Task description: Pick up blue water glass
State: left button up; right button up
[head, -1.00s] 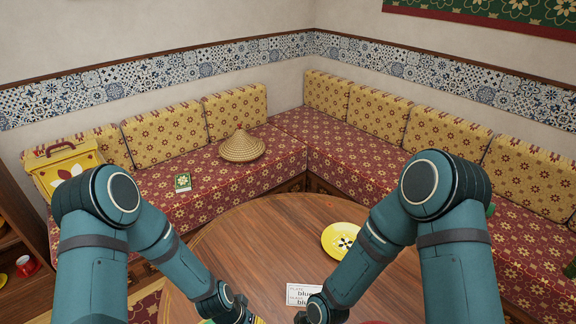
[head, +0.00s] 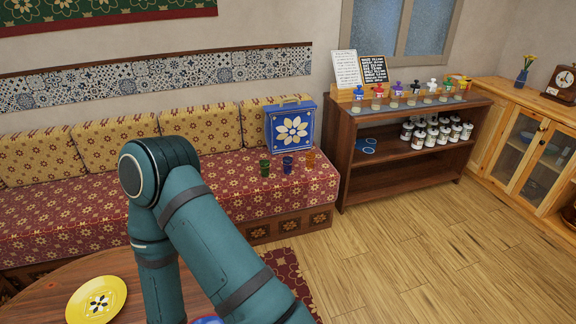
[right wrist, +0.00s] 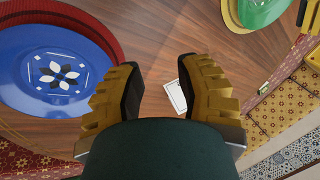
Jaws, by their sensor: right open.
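A small blue glass (head: 287,165) stands on the red patterned bench seat in the head view, between a green glass (head: 264,167) and an amber glass (head: 310,158). My right arm rises in front of the bench at the left, well short of the glasses. My right gripper (right wrist: 159,82) shows in the right wrist view with its fingers apart and nothing between them, above the wooden table. The blue glass does not show in that view. I cannot make out my left gripper in the current views.
A blue box with a flower (head: 292,126) stands behind the glasses. A dark wooden shelf (head: 350,150) with jars is right of the bench. Wooden floor (head: 400,240) in front is clear. The table holds a yellow plate (head: 96,299), a blue plate (right wrist: 60,95) and a white card (right wrist: 175,98).

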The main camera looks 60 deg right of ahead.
aim_at(288, 166)
jog(key=z, duration=2.15)
